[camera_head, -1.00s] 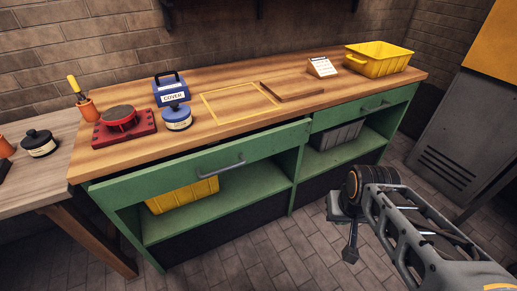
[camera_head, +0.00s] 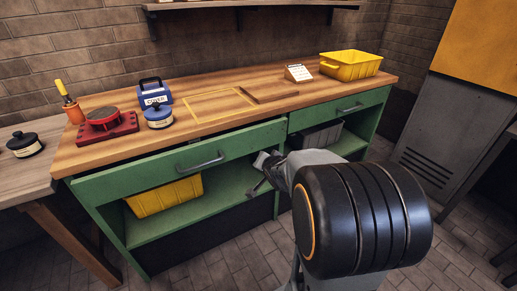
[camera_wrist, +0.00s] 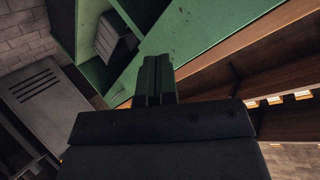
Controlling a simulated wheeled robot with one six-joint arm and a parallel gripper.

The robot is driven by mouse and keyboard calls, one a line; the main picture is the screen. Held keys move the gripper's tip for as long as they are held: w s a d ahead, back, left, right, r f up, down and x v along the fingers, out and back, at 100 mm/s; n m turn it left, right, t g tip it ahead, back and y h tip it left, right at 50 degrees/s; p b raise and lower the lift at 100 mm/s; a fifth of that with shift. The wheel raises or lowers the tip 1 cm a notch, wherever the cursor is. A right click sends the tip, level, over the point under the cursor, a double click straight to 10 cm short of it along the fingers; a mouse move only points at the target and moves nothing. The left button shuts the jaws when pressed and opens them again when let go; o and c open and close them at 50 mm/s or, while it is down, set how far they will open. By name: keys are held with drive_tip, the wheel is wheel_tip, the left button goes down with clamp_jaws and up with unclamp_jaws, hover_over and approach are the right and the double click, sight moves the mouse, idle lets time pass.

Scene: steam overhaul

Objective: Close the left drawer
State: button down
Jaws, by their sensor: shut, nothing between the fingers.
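The left drawer (camera_head: 150,176) is a wide green front with a grey bar handle (camera_head: 200,162), under the wooden bench top. Its front stands out a little from the bench, with a narrow dark gap along its top edge. My gripper (camera_head: 257,187) is small and partly hidden behind my arm in the head view, near the drawer's right end and right of the handle. In the wrist view its fingers (camera_wrist: 156,78) are together and empty, against a green surface. I cannot tell whether they touch the drawer.
The right drawer (camera_head: 343,108) looks shut. A yellow bin (camera_head: 165,196) lies on the shelf below the left drawer. The bench top (camera_head: 225,85) carries a red fixture (camera_head: 105,128), a blue box (camera_head: 154,93) and a yellow tray (camera_head: 350,68). A grey locker (camera_head: 440,130) stands right.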

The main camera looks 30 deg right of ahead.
drive_tip(key=w+d+f+m+t+y+b, duration=0.2)
drive_tip(key=d+f+m+t, duration=0.1)
drive_tip(key=d+m+t, duration=0.25)
drive_tip(key=m+t+y+b, duration=0.2)
drive_tip(key=b, duration=0.2)
approach(258, 140)
drive_tip(key=w, duration=0.7)
drive_tip(key=shift+w+r, duration=0.2)
drive_tip(key=shift+w, duration=0.05)
